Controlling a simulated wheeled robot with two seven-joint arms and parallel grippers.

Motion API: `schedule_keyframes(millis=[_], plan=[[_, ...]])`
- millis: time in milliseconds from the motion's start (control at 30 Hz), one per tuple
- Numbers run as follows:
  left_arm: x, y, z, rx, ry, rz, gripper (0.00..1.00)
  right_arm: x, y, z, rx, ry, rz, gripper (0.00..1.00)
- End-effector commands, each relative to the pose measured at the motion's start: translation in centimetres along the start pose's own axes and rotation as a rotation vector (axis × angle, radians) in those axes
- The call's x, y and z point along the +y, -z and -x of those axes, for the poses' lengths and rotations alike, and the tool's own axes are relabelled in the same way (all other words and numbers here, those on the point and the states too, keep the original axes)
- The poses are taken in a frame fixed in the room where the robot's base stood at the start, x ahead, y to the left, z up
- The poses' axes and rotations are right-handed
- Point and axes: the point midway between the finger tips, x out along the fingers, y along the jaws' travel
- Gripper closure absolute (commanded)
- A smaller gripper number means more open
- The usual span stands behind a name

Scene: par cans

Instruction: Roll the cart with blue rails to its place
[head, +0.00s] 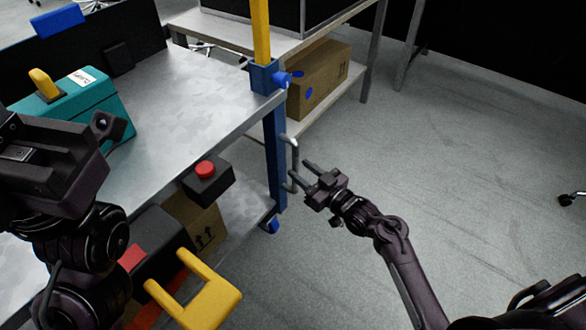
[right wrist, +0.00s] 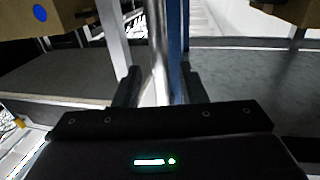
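The cart with a grey metal top (head: 190,70) has a blue corner post (head: 276,150), a lower shelf and a blue caster (head: 270,224). A vertical silver handle (head: 293,152) is fixed to the post's right side; it shows upright in the right wrist view (right wrist: 157,45), beside the blue post (right wrist: 176,50). My right gripper (head: 303,172) is open, its fingertips close to the handle's lower part. In the right wrist view the handle stands between the two fingers (right wrist: 160,86); contact cannot be told. My left arm is at the left, its fingers not clearly visible.
A teal case (head: 85,105) lies on the cart top. A black box with a red button (head: 207,182) sits at its front edge. A yellow handle (head: 205,305) juts out below. A bench with a cardboard box (head: 322,75) stands behind.

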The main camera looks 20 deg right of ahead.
Motion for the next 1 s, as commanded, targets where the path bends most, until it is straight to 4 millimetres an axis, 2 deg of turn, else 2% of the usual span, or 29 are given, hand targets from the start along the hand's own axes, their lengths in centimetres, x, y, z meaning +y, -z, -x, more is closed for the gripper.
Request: schedule_keyframes(millis=[33, 200, 533, 567, 833, 1000], plan=[[0.2, 0.1, 0.1, 0.011, -0.006, -0.001, 1.00, -0.1, -0.3, -0.9, 0.002, 0.001, -0.001, 0.62], [0.5, 0.4, -0.4, 0.030, -0.018, -0.002, 1.00, 0.0, -0.2, -2.7, 0.000, 0.000, 0.000, 0.62], [0.5, 0.4, -0.7, 0.034, -0.021, -0.003, 1.00, 0.0, -0.1, -3.2, -0.002, 0.000, 0.000, 0.62], [0.5, 0.4, -0.7, 0.034, -0.021, -0.003, 1.00, 0.0, -0.1, -3.2, -0.002, 0.000, 0.000, 0.64], [0.5, 0.4, -0.7, 0.034, -0.021, -0.002, 1.00, 0.0, -0.1, -3.2, -0.002, 0.000, 0.000, 0.99], [0.5, 0.4, -0.7, 0.034, -0.021, -0.002, 1.00, 0.0, -0.1, -3.1, -0.002, 0.000, 0.000, 1.00]])
